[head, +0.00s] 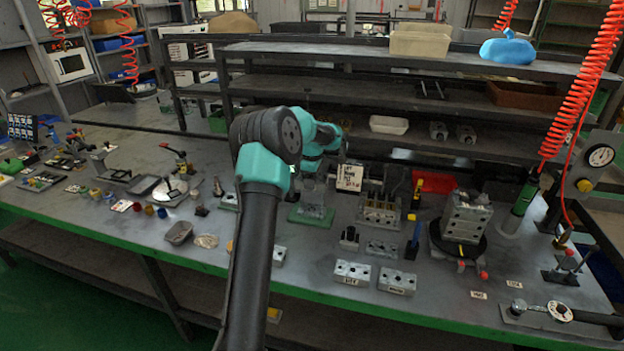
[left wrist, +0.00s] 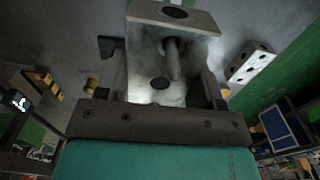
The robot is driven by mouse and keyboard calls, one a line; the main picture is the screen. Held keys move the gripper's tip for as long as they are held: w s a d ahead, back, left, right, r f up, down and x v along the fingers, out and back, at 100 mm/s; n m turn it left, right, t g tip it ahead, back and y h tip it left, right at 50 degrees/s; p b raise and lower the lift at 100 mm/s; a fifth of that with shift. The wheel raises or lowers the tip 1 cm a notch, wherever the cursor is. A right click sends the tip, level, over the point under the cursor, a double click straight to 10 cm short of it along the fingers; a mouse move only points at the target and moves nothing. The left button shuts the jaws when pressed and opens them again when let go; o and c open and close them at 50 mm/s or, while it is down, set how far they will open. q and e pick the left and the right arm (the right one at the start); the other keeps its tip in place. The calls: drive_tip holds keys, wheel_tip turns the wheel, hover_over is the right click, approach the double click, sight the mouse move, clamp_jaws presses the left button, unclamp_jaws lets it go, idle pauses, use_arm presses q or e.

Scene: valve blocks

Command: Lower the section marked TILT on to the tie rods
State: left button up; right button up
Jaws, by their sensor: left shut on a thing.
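My left gripper (head: 313,180) is at the end of the arm reaching over the middle of the bench; in the head view the arm partly hides it. In the left wrist view, the gripper (left wrist: 165,85) is shut on a grey metal valve section (left wrist: 178,28) with round dark holes. Its marking cannot be read. In the head view a metal block on a green base (head: 311,217) lies below the gripper. I cannot make out the tie rods for certain, nor whether the held section touches anything. My right gripper is not in view.
Two marked sections (head: 352,272) (head: 397,281) lie near the front edge. A stacked block (head: 467,217) stands on a black round plate at right. Dark shelves (head: 400,100) rise behind.

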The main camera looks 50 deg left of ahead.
use_arm(q)
drive_tip(key=shift+f, duration=0.7)
drive_tip(key=o, duration=1.3)
drive_tip(key=shift+f, duration=0.1)
wheel_tip(320, 180, up, 18)
drive_tip(key=shift+f, duration=0.2)
idle(0.4)
